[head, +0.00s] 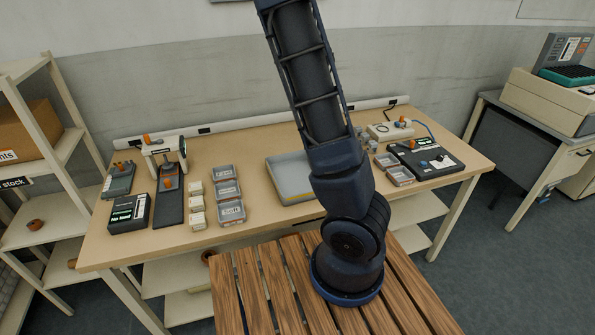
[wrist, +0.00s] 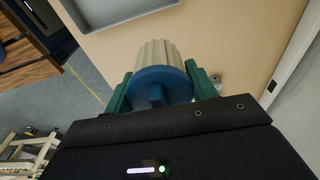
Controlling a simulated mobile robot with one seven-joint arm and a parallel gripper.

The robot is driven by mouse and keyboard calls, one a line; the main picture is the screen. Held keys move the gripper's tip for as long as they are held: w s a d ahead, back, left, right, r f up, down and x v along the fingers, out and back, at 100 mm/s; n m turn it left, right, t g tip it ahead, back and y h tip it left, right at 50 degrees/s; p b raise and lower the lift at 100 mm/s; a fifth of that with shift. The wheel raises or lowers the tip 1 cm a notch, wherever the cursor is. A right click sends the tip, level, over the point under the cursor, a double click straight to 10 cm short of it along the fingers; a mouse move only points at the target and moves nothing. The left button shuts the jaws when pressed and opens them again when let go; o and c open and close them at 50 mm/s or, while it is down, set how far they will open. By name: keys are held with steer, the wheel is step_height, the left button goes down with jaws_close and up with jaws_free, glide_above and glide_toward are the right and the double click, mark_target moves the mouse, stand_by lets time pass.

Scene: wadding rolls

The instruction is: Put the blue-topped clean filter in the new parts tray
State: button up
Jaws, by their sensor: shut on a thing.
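The clean filter (wrist: 158,55) has a pale ribbed body and a blue top. It is between the green fingers of my gripper (wrist: 160,76), which is shut on it, with the blue top nearest the wrist. A large grey tray (head: 281,177) with a yellow strip at its front lies on the bench in the head view, partly behind my arm. A grey tray rim (wrist: 130,20) also shows at the top of the wrist view, apart from the filter. I cannot read a label marking the new parts tray. My arm hides the gripper and filter in the head view.
Several labelled grey bins (head: 231,212) and small pale boxes (head: 197,204) stand left of the large tray. Small grey trays (head: 400,177) and a dark device (head: 432,161) lie to the right. A slatted wooden surface (head: 262,290) is in front of the bench.

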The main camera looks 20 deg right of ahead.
glide_above(299, 179)
steer(key=f, duration=2.1)
steer(key=shift+w+a, duration=0.1)
steer(key=shift+a, duration=0.15)
steer(key=shift+f, duration=0.1)
steer(key=o, duration=1)
